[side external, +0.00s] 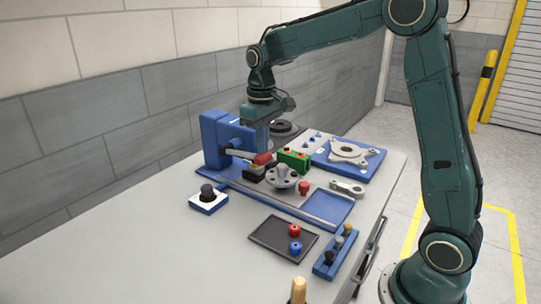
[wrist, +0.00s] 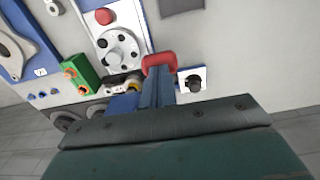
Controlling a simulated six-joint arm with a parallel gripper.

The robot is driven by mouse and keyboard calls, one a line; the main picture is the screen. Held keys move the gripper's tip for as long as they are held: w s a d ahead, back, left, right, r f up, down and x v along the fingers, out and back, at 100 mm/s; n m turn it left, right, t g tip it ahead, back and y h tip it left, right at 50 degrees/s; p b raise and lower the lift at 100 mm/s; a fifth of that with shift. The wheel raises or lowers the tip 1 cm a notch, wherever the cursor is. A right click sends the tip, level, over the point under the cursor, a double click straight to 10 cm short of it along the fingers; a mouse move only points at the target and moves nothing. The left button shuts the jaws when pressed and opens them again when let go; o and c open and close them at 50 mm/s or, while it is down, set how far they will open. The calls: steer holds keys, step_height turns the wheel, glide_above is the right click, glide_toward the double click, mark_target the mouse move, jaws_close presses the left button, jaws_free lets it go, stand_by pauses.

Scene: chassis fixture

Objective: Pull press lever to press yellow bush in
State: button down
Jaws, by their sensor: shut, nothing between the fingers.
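The blue press (side external: 216,140) stands at the back left of the blue fixture base. Its grey lever (side external: 240,154) ends in a red grip (side external: 263,158), which also shows in the wrist view (wrist: 158,58). My gripper (side external: 262,148) points down with its fingers shut and empty, right at the red grip. In the wrist view the fingertips (wrist: 158,75) overlap the grip's near side; I cannot tell whether they touch it. A bit of the yellow bush (wrist: 134,86) shows beside the fingers, under the press; the rest is hidden.
A grey round flange (side external: 282,177) and a green block (side external: 294,160) stand close to the lever. A black knob on a white and blue block (side external: 208,202) is at the front left. A dark tray (side external: 268,236) holds red and blue parts. The left bench top is clear.

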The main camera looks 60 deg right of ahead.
mark_target(263, 159)
steer(key=shift+f, duration=0.6)
steer(key=shift+s+f, duration=0.1)
steer(key=shift+f, duration=0.45)
stand_by(0.4)
steer(key=shift+f, duration=0.4)
stand_by(0.5)
steer(key=shift+f, duration=0.95)
stand_by(0.4)
